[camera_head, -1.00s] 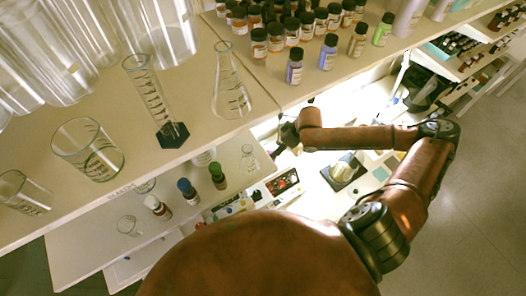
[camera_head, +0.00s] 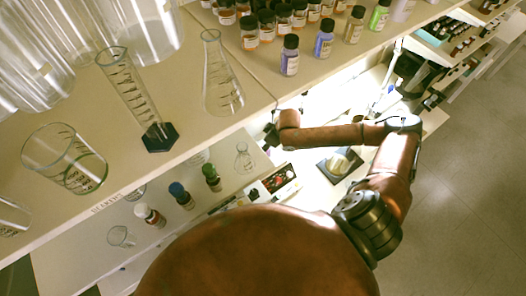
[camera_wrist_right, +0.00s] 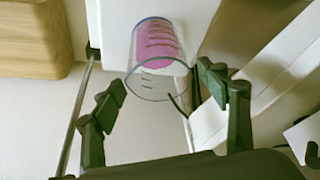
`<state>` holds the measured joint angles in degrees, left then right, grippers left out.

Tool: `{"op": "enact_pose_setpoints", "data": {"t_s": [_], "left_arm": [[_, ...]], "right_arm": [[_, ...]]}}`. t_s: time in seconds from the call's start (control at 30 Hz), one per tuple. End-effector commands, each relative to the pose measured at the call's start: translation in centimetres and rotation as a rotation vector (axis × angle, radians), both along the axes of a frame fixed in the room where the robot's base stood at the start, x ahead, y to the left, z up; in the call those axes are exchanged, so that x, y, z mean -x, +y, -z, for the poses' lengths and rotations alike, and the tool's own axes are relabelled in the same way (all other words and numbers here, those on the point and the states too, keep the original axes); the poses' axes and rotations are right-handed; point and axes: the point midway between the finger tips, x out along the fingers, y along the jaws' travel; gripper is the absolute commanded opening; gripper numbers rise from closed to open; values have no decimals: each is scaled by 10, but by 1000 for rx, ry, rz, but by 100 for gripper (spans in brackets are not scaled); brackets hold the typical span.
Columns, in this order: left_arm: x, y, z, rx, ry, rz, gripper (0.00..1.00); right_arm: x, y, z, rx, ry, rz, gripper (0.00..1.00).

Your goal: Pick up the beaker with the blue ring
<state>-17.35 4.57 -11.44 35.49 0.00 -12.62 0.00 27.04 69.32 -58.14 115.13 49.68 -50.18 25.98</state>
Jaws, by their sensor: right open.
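In the right wrist view a clear beaker with a pink band or contents (camera_wrist_right: 157,45) stands on a white surface, its open rim toward me. My right gripper (camera_wrist_right: 163,90) is open, with its fingers on either side of the near rim; I cannot tell whether they touch it. In the head view the right gripper (camera_head: 272,134) shows small and dark at the shelf edge; that beaker cannot be made out there. A clear beaker (camera_head: 66,160) stands on the upper shelf, and a small one (camera_head: 121,236) on the lower shelf. My left gripper is out of view.
The upper shelf (camera_head: 190,100) also holds a graduated cylinder (camera_head: 130,90), a flask (camera_head: 221,80) and several capped bottles (camera_head: 324,42). Small bottles (camera_head: 181,194) stand on the lower shelf. A wooden block (camera_wrist_right: 35,40) is at the left in the wrist view. Floor on the right is open.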

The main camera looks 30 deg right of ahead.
Motion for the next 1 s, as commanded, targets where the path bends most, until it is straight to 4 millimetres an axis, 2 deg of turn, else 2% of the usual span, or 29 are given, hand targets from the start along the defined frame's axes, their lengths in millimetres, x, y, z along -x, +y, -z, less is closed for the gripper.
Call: {"op": "enact_pose_setpoints", "data": {"t_s": [0.1, 0.37, 1.0], "left_arm": [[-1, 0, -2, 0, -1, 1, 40], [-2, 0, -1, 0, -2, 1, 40], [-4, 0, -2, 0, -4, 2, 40]], "right_arm": [[-3, 2, 11, 1, 1, 0, 68], [-3, 3, 13, 1, 1, -1, 68], [-3, 2, 13, 1, 1, 0, 24]]}}
